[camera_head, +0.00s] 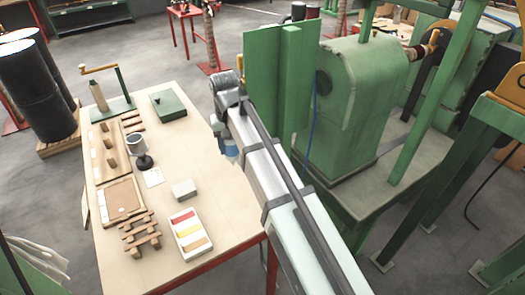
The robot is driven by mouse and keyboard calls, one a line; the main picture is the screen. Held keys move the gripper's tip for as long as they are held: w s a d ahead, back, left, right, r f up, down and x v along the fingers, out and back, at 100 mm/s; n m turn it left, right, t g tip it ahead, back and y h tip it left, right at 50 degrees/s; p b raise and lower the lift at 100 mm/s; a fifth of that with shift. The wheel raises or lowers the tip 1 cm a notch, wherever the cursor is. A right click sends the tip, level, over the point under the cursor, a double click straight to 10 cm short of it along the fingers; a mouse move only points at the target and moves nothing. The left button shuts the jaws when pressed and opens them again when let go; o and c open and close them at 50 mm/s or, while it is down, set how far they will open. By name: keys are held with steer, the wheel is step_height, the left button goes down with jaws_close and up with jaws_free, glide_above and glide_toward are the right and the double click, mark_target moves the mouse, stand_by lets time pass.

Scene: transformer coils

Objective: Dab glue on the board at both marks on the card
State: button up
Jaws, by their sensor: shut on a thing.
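A flat brown board (123,196) lies in a shallow wooden frame on the left part of the pale table. A small white card (154,177) lies right of it; its marks are too small to read. A grey cup-like pot (138,145) on a dark base stands just behind the card. My arm reaches in from the lower right over the table's right edge. Its wrist end is partly hidden behind my own arm link, and I cannot see the fingertips.
A tray with red and yellow strips (191,232), a grey block (184,189) and a stacked wooden lattice (141,235) stand at the front. A green box (168,104) sits at the back. A green machine (352,90) stands close right. The table's middle right is clear.

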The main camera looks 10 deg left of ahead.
steer(key=s+a+f+n, duration=0.15)
steer(key=s+a, duration=0.35)
steer(key=a, duration=0.8)
steer(key=s+a+n, duration=0.3)
steer(key=s+a, duration=0.1)
steer(key=a, duration=0.9)
steer(key=s+a+f+n, duration=0.15)
steer(key=s+a, duration=0.35)
steer(key=a, duration=0.9)
steer(key=shift+w+d+f, duration=0.1)
steer(key=shift+d+f, duration=0.05)
steer(key=shift+f, duration=0.85)
steer(key=shift+w+d+f, duration=0.1)
steer(key=shift+f, duration=0.9)
steer(key=shift+f, duration=0.35)
steer(key=shift+r, duration=0.1)
step_height(320, 180, up, 5)
steer(key=shift+f, duration=0.1)
